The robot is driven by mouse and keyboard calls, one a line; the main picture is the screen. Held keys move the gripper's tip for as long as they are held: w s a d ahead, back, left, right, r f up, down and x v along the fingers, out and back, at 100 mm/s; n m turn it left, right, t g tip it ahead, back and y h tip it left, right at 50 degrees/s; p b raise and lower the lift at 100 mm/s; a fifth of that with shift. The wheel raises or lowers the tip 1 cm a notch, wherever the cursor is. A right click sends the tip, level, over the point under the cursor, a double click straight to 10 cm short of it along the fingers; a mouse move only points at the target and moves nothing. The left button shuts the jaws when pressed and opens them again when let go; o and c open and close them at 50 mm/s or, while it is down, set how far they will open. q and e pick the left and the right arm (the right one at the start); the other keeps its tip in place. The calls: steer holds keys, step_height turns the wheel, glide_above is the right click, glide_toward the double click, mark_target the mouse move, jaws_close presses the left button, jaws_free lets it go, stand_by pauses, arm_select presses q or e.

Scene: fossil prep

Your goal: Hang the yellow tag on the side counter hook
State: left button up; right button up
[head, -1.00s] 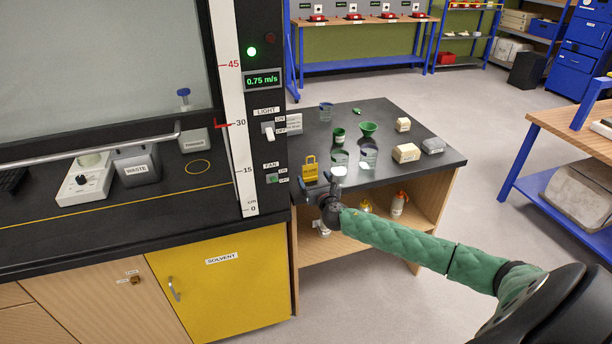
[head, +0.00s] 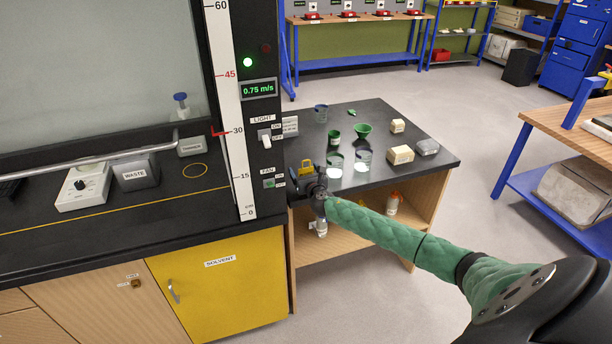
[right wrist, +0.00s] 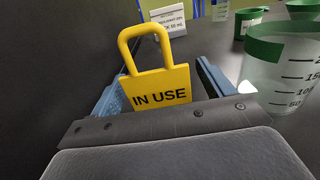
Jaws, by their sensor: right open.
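The yellow tag (head: 307,163), with a loop handle on top, stands on the dark side counter (head: 382,114) near its left end, beside the fume hood post. In the right wrist view the tag (right wrist: 160,92) reads "IN USE" and stands upright. My right gripper (head: 307,178) is open at the tag. Its blue fingers (right wrist: 162,84) lie on either side of the tag, with the tag's lower edge hidden behind the gripper body. I cannot make out the side counter hook. My left gripper is not in view.
A graduated beaker with a green rim (right wrist: 277,68) stands close right of the gripper. A small white sign (head: 290,126) is behind the tag. A green funnel (head: 363,130), beakers and pale blocks (head: 400,155) occupy the counter. The hood post (head: 262,140) bounds the left.

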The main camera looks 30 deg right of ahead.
steer(key=c, duration=1.1)
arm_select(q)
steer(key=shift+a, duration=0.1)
arm_select(e)
steer(key=shift+o, duration=0.2)
steer(key=shift+r, duration=0.1)
